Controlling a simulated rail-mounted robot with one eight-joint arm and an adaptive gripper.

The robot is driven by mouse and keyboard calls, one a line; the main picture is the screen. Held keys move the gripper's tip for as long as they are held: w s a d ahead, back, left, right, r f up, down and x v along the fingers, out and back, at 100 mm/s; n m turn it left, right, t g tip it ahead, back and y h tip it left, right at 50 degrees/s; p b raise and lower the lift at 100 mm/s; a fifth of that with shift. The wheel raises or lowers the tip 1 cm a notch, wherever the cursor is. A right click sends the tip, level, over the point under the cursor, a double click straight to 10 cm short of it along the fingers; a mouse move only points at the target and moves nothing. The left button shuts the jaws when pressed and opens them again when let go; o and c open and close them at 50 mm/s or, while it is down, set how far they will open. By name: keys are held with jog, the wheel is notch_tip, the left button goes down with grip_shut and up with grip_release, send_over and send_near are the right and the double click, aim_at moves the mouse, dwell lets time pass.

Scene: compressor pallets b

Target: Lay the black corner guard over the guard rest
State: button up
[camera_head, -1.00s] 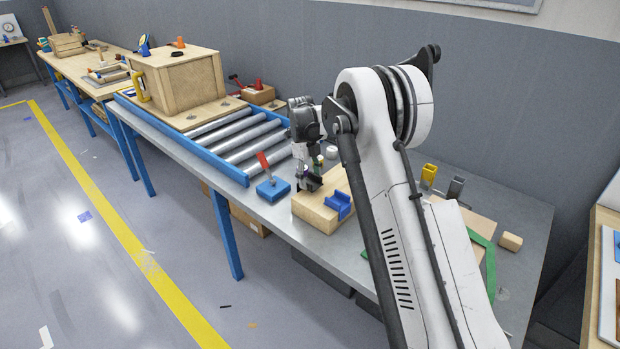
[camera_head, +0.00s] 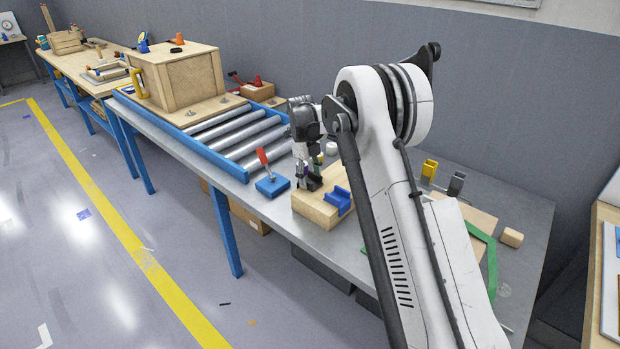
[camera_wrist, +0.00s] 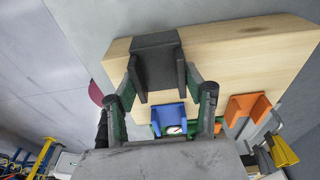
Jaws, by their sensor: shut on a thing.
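My gripper (camera_head: 307,180) points down at the left end of a pale wooden block (camera_head: 317,212) on the metal bench. It is shut on the black corner guard (camera_wrist: 155,58), which shows between the two fingertips in the wrist view. In the head view the guard (camera_head: 314,184) is a small dark shape at the block's left end, partly hidden by the fingers. I cannot tell whether it touches the wood. A blue notched piece (camera_head: 338,201) sits on the block, right of the gripper. Which part is the guard rest is not clear.
A blue block with a red handle (camera_head: 272,186) stands just left of the wooden block. A roller conveyor (camera_head: 238,141) lies beyond it. Yellow (camera_head: 429,171) and grey (camera_head: 456,183) pieces stand on the bench to the right, behind my arm.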

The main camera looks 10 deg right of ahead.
jog(key=shift+s+d+f+b, duration=0.2)
jog(key=shift+s+b, duration=0.05)
jog(key=shift+b, duration=0.05)
jog(key=o, duration=1)
jog(key=shift+o, duration=0.2)
jog(key=shift+r, duration=0.1)
